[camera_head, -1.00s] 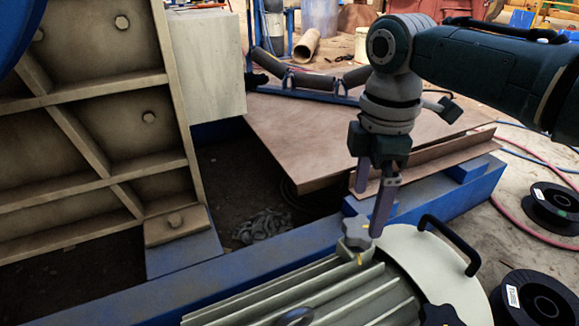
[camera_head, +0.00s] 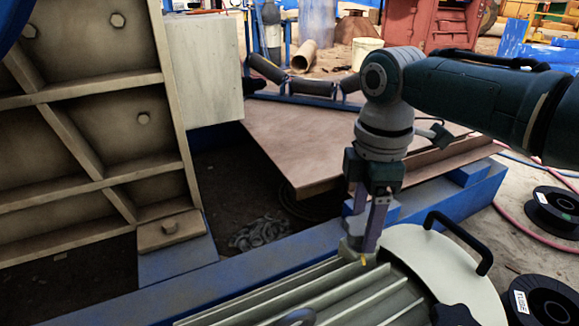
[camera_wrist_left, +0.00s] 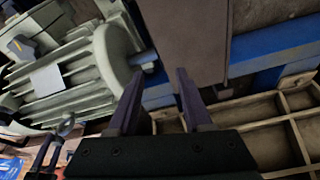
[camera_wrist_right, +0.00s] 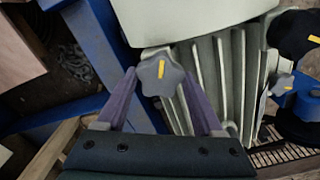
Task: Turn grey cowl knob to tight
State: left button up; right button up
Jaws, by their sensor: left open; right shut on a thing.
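The grey lobed knob (camera_head: 352,250) with a yellow mark sits at the edge of the cream cowl (camera_head: 440,262), beside the ribbed motor housing. My right gripper (camera_head: 362,236) reaches down to it from above and is shut on it. In the right wrist view the knob (camera_wrist_right: 158,76) lies between the two fingertips, its yellow mark pointing up the picture. The tight marking cannot be made out. My left gripper (camera_wrist_left: 156,82) is open and empty in the left wrist view, apart from the motor; it does not show in the head view.
A second grey knob (camera_wrist_right: 283,85) with a yellow mark and a black knob (camera_wrist_right: 294,34) are nearby. A black handle (camera_head: 456,240) stands up on the cowl. A blue beam (camera_head: 250,285) and brown plate (camera_head: 320,140) lie behind the motor. Cable reels (camera_head: 555,208) stand right.

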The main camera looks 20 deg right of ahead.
jog(key=c, duration=0.8)
jog(key=shift+o, duration=0.2)
pick_arm(q)
jog(key=shift+r, duration=0.15)
